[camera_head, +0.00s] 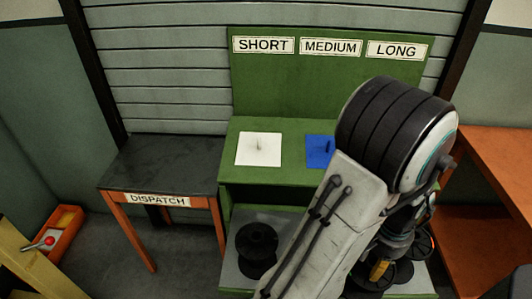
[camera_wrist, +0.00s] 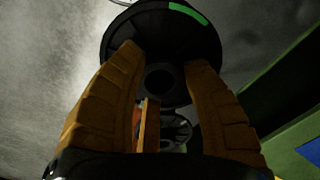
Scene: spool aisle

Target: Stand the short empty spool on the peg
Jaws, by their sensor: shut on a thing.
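In the wrist view my gripper (camera_wrist: 160,70) has its two brown-orange fingers on either side of a black spool (camera_wrist: 155,28) and is shut on it. The spool has a round flange with a green mark and a dark central hole. In the head view my gripper (camera_head: 381,270) is low on the right, mostly hidden by my arm; the held spool cannot be told clearly there. A white pad with a thin upright peg (camera_head: 259,145) lies on the green upper shelf below the SHORT sign (camera_head: 263,45). Nothing is on that peg.
A blue pad (camera_head: 319,150) lies below the MEDIUM sign (camera_head: 331,47), partly behind my arm. The LONG place is hidden. A black spool (camera_head: 257,245) stands on the grey lower shelf. The dark DISPATCH table (camera_head: 160,162) at left is bare. An orange bench (camera_head: 500,160) is at right.

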